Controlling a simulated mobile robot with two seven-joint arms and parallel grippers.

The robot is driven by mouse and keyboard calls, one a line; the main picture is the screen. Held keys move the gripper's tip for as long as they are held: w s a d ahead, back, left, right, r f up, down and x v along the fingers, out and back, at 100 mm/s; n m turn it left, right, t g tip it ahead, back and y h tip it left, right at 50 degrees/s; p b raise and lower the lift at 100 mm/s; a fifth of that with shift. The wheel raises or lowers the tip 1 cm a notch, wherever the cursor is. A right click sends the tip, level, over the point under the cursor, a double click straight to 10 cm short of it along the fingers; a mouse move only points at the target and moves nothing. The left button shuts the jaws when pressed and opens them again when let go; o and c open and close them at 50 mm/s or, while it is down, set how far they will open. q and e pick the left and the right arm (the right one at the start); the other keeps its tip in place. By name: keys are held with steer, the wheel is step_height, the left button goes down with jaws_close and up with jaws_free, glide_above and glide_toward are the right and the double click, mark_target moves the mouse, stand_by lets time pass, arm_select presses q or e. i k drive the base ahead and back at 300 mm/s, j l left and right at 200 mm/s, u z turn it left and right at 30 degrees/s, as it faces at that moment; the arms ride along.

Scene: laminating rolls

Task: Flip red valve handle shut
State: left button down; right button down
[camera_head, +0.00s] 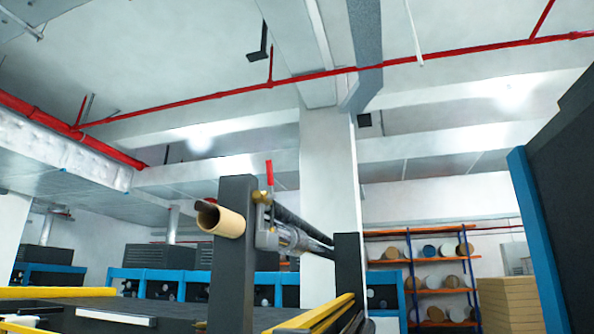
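The red valve handle (269,173) stands upright on a brass valve (263,198) near the middle of the view. The valve sits beside the top of a dark upright post (233,262), above a grey metal cylinder fitting (282,238). Neither of my grippers shows in the head view, so their state cannot be seen.
A tan cardboard tube (221,221) juts out left of the post. Yellow rails (318,312) run below. A dark panel with a blue edge (536,238) stands at the right. Shelves with rolls (437,281) and stacked boxes (508,304) are behind.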

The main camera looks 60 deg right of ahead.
mark_target(269, 163)
steer(key=k+l, duration=1.1)
steer(key=k+l+u, duration=0.05)
steer(key=k, duration=0.05)
